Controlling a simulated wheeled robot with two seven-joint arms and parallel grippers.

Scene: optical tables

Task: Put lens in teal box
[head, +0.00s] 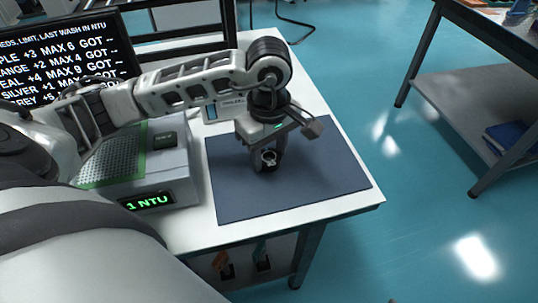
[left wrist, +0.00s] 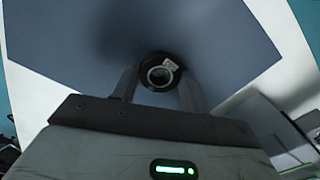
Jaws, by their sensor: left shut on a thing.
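The lens (head: 268,157) is a small round piece with a dark ring and a light, glassy middle. It is between the fingers of my left gripper (head: 265,160), over the dark blue mat (head: 328,180). In the left wrist view the lens (left wrist: 160,75) sits between the two fingertips of my left gripper (left wrist: 160,85), which is shut on it. A small pale label shows on its rim. I cannot tell whether the lens touches the mat. I see no teal box. My right gripper is not in view.
A grey device (head: 175,165) with a green perforated top and a "1 NTU" display stands left of the mat. A black screen (head: 70,55) with white text is behind it. The mat's right part is clear. Another table (head: 480,70) stands across the floor at right.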

